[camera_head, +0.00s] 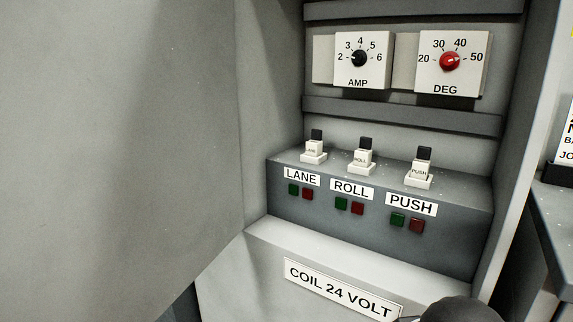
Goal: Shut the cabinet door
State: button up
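The cabinet door (110,140) is a large plain grey panel filling the left of the view. It stands open, swung out to the left of the cabinet, and its handle is not visible. The cabinet (515,170) is open, with its inside showing. A dark rounded shape at the bottom edge, right of centre, looks like part of my arm. My gripper's fingers are not in view.
Inside are an AMP dial (359,59), a red DEG dial (450,62), and switches labelled LANE (314,152), ROLL (361,161) and PUSH (419,173). A COIL 24 VOLT label (340,290) is below. A grey surface (553,225) stands at the right.

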aim_at(121, 184)
jog(key=k+j+z, duration=0.1)
jog(key=j, duration=0.3)
jog(key=k+j, duration=0.15)
jog(key=j, duration=0.25)
jog(key=k+j+z, duration=0.15)
jog(key=j, duration=0.25)
